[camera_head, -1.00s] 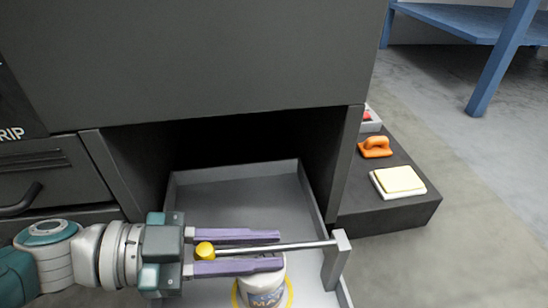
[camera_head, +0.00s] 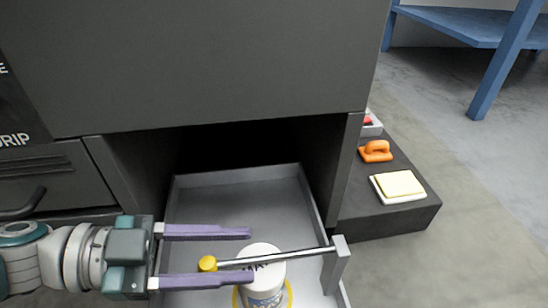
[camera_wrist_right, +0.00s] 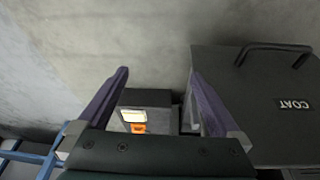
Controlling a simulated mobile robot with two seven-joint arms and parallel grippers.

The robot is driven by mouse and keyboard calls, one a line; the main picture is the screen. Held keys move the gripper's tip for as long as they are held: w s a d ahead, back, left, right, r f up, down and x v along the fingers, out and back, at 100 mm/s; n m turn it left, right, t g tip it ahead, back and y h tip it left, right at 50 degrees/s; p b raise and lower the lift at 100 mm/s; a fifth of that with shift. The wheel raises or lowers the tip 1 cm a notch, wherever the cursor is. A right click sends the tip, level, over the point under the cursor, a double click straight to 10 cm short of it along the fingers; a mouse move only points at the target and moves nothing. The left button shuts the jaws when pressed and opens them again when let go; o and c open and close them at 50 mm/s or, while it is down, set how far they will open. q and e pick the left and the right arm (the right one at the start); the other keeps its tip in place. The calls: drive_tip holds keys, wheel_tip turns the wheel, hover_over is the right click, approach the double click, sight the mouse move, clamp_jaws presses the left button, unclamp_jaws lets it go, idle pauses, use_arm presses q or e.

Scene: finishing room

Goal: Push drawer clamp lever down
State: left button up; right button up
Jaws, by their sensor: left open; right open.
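The clamp lever is a thin metal rod (camera_head: 300,254) with a yellow knob (camera_head: 208,264). It runs from a grey post (camera_head: 337,268) on the right side of the open grey drawer (camera_head: 190,195) to the knob at left. It passes over a white can (camera_head: 262,281) standing in the drawer on a yellow ring. My left gripper (camera_head: 250,255) comes in from the left, fingers apart and empty. In the head view, the rod and knob lie between its purple fingers; the lower finger covers part of the can. My right gripper (camera_wrist_right: 158,76) is open and empty in the right wrist view.
A dark cabinet (camera_head: 200,70) overhangs the drawer. A blue bench (camera_head: 460,22) stands farther back; floor between is clear.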

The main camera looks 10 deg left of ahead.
use_arm(q)
drive_tip(key=v, duration=0.6)
drive_tip(key=shift+a+p, duration=0.2)
drive_tip(key=shift+p, duration=0.1)
